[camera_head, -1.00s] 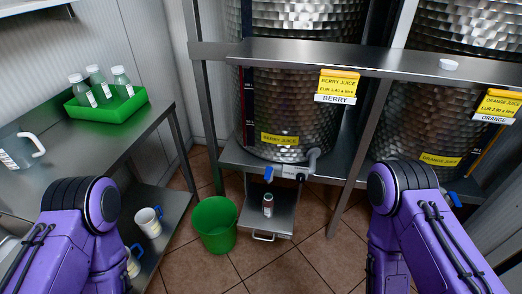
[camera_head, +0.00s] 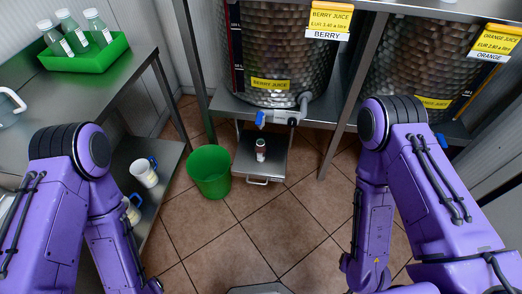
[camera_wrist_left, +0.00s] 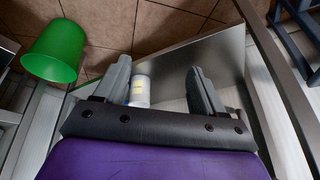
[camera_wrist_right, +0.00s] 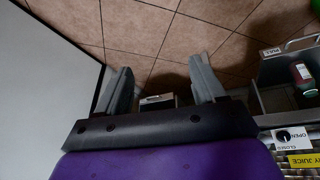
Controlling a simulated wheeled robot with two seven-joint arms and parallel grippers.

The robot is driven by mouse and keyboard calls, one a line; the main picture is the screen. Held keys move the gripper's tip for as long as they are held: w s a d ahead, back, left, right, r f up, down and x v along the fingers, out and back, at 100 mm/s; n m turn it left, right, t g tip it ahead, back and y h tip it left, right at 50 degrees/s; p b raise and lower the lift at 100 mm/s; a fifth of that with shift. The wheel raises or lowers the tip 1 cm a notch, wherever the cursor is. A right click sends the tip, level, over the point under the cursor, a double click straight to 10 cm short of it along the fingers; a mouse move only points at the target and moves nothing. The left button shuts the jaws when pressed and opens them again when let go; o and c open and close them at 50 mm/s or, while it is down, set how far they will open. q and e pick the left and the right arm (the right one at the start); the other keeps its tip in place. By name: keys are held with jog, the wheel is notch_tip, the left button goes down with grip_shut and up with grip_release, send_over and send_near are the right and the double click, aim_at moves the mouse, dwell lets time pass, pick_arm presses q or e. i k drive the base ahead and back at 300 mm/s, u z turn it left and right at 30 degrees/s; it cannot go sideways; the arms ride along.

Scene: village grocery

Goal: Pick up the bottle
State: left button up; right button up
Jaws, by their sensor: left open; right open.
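A small dark-capped bottle with a reddish and white label (camera_head: 260,150) stands on the pull-out shelf (camera_head: 277,163) under the berry juice tap. It also shows at the right edge of the right wrist view (camera_wrist_right: 301,72). Several clear bottles with pale caps (camera_head: 74,36) lean in a green tray (camera_head: 92,60) on the left counter. My left gripper (camera_wrist_left: 160,72) is open; a white cylindrical thing (camera_wrist_left: 140,90) shows behind its left finger. My right gripper (camera_wrist_right: 162,68) is open and empty, with the bottle off to its right. Both grippers are outside the head view.
A green bucket (camera_head: 210,172) stands on the tiled floor left of the pull-out shelf. White jugs (camera_head: 144,173) stand on the lower shelf of the left counter. Steel juice tanks (camera_head: 278,50) stand behind on a metal rack. The floor in front is clear.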

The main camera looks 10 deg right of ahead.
aim_at(260, 149)
jog(key=z, duration=0.6)
jog(key=i, duration=1.2)
jog(key=u, duration=0.15)
